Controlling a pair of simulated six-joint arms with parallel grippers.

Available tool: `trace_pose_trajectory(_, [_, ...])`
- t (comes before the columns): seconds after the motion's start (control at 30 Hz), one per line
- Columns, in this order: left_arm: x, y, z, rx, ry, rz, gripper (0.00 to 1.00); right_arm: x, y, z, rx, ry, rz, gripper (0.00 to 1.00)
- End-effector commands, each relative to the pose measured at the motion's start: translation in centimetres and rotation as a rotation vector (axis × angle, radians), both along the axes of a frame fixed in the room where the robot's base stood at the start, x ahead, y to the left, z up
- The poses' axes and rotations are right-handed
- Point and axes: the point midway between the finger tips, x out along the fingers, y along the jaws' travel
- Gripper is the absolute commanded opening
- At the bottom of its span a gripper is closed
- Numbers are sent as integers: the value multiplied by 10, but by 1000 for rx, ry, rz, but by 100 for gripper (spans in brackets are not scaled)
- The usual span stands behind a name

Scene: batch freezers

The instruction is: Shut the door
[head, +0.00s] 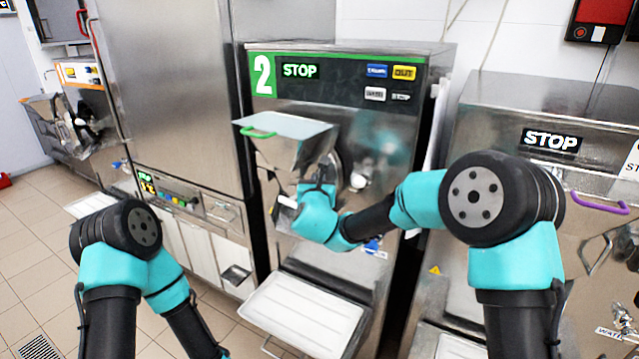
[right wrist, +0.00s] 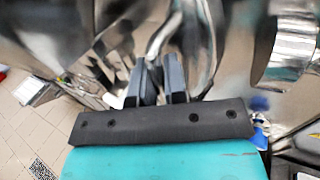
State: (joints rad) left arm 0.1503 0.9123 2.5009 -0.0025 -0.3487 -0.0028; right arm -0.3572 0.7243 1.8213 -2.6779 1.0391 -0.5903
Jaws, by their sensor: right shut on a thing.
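The freezer marked 2 (head: 345,68) stands in the middle of the head view. Its steel door (head: 290,150), with a hopper and a green handle on top, stands out to the left of the front, apparently ajar. A round machine part (head: 362,178) shows to the right of the door. My right arm reaches to the door's lower part. In the right wrist view my right gripper (right wrist: 158,80) is shut on a metal bar of the door, the door handle (right wrist: 203,62); the exact contact is partly hidden by the fingers. My left gripper is out of view.
A white tray (head: 305,312) sits on a shelf below the door. Another freezer with a purple handle (head: 597,203) stands at the right. A tall steel cabinet (head: 165,85) stands close on the left. Open tiled floor (head: 40,240) lies at the far left.

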Motion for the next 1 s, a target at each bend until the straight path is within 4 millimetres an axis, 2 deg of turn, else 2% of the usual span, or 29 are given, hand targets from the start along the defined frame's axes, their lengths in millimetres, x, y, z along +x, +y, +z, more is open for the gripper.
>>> trace_pose_trajectory(0.13, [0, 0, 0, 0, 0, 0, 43, 0, 0, 1, 3, -1, 0, 0])
trace_pose_trajectory(0.17, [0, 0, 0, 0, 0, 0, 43, 0, 0, 1, 3, -1, 0, 15])
trace_pose_trajectory(0.4, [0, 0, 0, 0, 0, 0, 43, 0, 0, 1, 1, -1, 0, 37])
trace_pose_trajectory(0.77, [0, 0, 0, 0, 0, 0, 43, -5, 1, 1, 0, -1, 0, 37])
trace_pose_trajectory(1.0, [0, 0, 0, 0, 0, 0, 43, -35, 2, 1, -1, 0, 1, 37])
